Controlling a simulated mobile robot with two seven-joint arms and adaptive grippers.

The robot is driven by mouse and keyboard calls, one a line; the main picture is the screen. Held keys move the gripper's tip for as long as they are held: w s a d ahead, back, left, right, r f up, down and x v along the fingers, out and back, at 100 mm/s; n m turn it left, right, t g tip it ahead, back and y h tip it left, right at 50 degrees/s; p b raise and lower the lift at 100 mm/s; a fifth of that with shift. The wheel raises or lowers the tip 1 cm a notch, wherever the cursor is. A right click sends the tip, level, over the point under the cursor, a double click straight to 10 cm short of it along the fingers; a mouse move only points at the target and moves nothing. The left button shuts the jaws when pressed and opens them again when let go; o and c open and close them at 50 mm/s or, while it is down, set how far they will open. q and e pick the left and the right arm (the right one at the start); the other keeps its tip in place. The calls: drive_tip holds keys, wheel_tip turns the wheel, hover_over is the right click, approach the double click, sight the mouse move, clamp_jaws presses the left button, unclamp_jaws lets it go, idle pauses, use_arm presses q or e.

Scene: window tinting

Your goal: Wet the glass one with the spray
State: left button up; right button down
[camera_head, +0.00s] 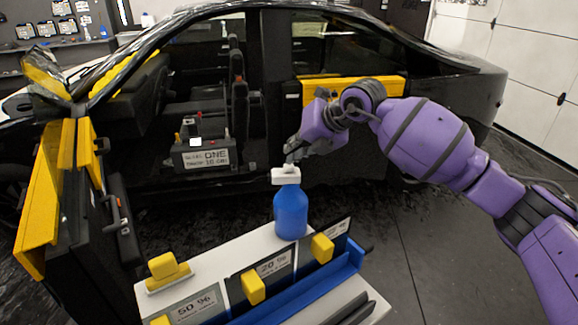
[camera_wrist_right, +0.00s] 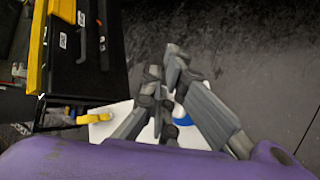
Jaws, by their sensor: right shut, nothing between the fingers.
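A blue spray bottle (camera_head: 291,212) with a white spray head (camera_head: 286,176) stands upright on the white-topped stand (camera_head: 222,262). My right gripper (camera_head: 291,158) is shut and empty, just above or behind the spray head; I cannot tell if they touch. In the right wrist view, the gripper's grey fingers (camera_wrist_right: 164,78) are close together, and part of the blue bottle (camera_wrist_right: 182,115) shows beside them, mostly hidden. My left gripper is not in view.
The black car (camera_head: 455,95) stands behind the stand, its front door (camera_head: 92,200) with yellow panels swung open at left. Yellow-handled pieces (camera_head: 166,268) and percentage labels such as "50 %" (camera_head: 193,306) are on the stand. The dark floor (camera_head: 400,240) at right is clear.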

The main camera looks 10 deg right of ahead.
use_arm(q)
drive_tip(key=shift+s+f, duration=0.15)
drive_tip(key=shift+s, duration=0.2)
use_arm(e)
drive_tip(key=shift+f, duration=0.25)
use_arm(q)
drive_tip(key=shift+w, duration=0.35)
use_arm(e)
drive_tip(key=shift+f, duration=0.35)
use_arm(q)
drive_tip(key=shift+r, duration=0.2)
use_arm(e)
drive_tip(key=shift+r+p, duration=0.45)
drive_tip(key=shift+r, duration=0.6)
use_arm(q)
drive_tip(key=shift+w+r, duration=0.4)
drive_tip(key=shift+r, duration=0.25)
use_arm(e)
drive_tip(key=shift+f, duration=0.1)
